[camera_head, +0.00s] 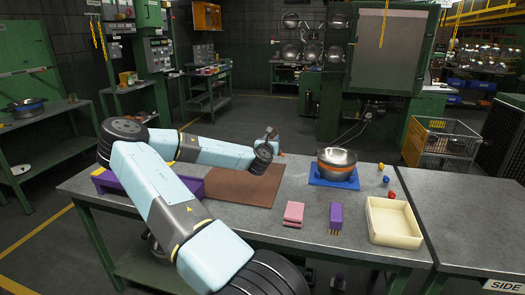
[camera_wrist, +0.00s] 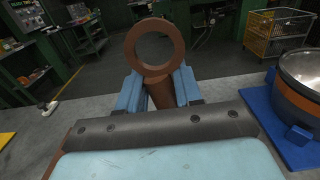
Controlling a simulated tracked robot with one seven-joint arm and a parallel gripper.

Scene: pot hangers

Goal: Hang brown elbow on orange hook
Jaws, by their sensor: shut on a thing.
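My gripper (camera_head: 269,138) is above the table's far side, over the brown mat's right end. In the wrist view its two blue fingers (camera_wrist: 158,82) are shut on the brown elbow (camera_wrist: 131,47). The elbow's round open end faces the wrist camera and stands up above the fingertips. Its lower part sits between the fingers. In the head view the elbow is mostly hidden or too small to make out. I cannot pick out an orange hook with certainty in either view.
On the grey table (camera_head: 240,225) are a brown mat (camera_head: 245,188), a steel pot (camera_head: 338,157) with an orange band on a blue base (camera_head: 320,182), a pink block (camera_head: 294,213), a purple block (camera_head: 336,216) and a cream tray (camera_head: 393,240). A wire cart (camera_head: 438,148) stands behind.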

